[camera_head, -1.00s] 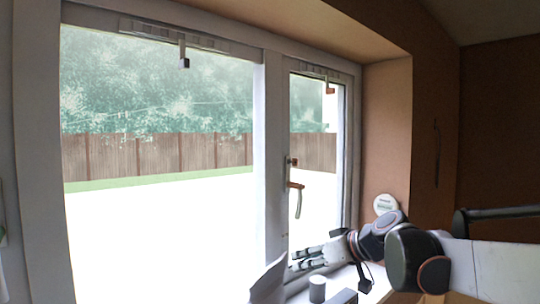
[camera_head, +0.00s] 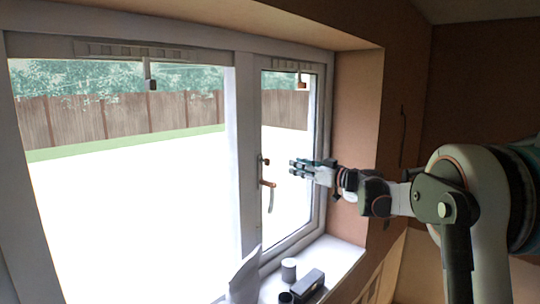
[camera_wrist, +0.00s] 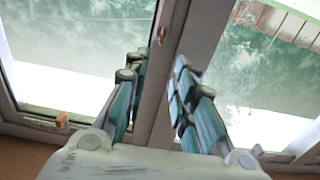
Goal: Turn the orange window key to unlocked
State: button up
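A small orange-brown key-like piece (camera_head: 265,160) sits on the left frame of the right window, just above a brown handle (camera_head: 268,184). It is too small to tell which way it is turned. An orange block (camera_head: 301,85) hangs at the top of that window; it seems to show in the wrist view (camera_wrist: 62,119). A small orange-brown part (camera_wrist: 161,35) also shows on the mullion there. My gripper (camera_head: 297,168) is open and empty, in front of the right window, to the right of the key-like piece and handle and apart from them. Its fingers (camera_wrist: 158,80) are spread in the wrist view.
The sill (camera_head: 338,258) holds a grey-white cylinder (camera_head: 289,269), a dark box (camera_head: 308,285) and a small dark round thing (camera_head: 285,297). A pale upright sheet (camera_head: 245,277) stands beside them. The reveal wall (camera_head: 357,120) is close on the right. A dark tag (camera_head: 152,84) hangs on the left window.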

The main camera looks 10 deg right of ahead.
aim_at(266, 161)
jog(key=p+x, duration=0.4)
jog(key=x, duration=0.9)
jog(key=shift+w+a, duration=0.1)
grip_shut()
